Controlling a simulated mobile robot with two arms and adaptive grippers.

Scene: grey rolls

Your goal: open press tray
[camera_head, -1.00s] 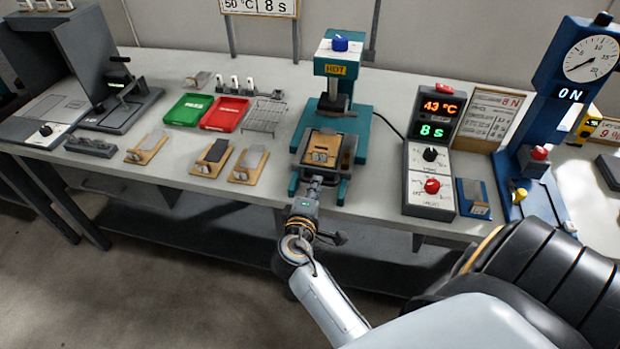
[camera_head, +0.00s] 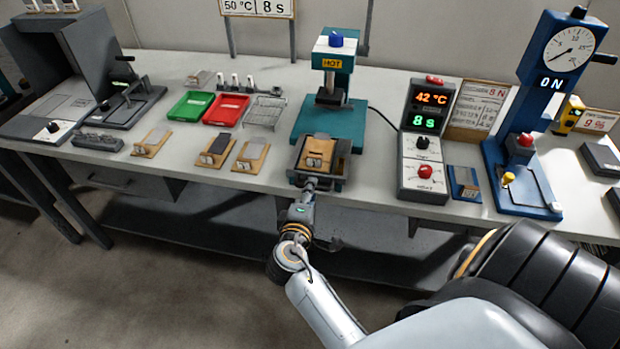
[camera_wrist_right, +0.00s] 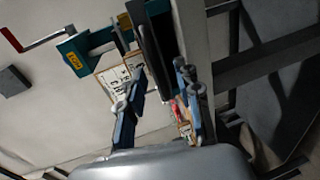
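The press (camera_head: 335,110) is teal, with a yellow HOT label and a blue knob on top. Its dark tray (camera_head: 338,172) sticks out in front of the teal base, toward me, over the table's front edge. A tan wooden block with small light pieces (camera_head: 318,152) lies on the tray. My right gripper (camera_head: 309,185) is at the tray's front, closed around its handle, which is mostly hidden. In the right wrist view its blue fingers (camera_wrist_right: 160,82) stand either side of the dark tray part. My left gripper is not in view.
A control box (camera_head: 425,150) reading 42 °C and 8 s stands right of the press, with a blue gauge stand (camera_head: 530,120) beyond. Green (camera_head: 189,106) and red (camera_head: 225,108) trays, a wire rack (camera_head: 265,113) and several wooden blocks lie to the left.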

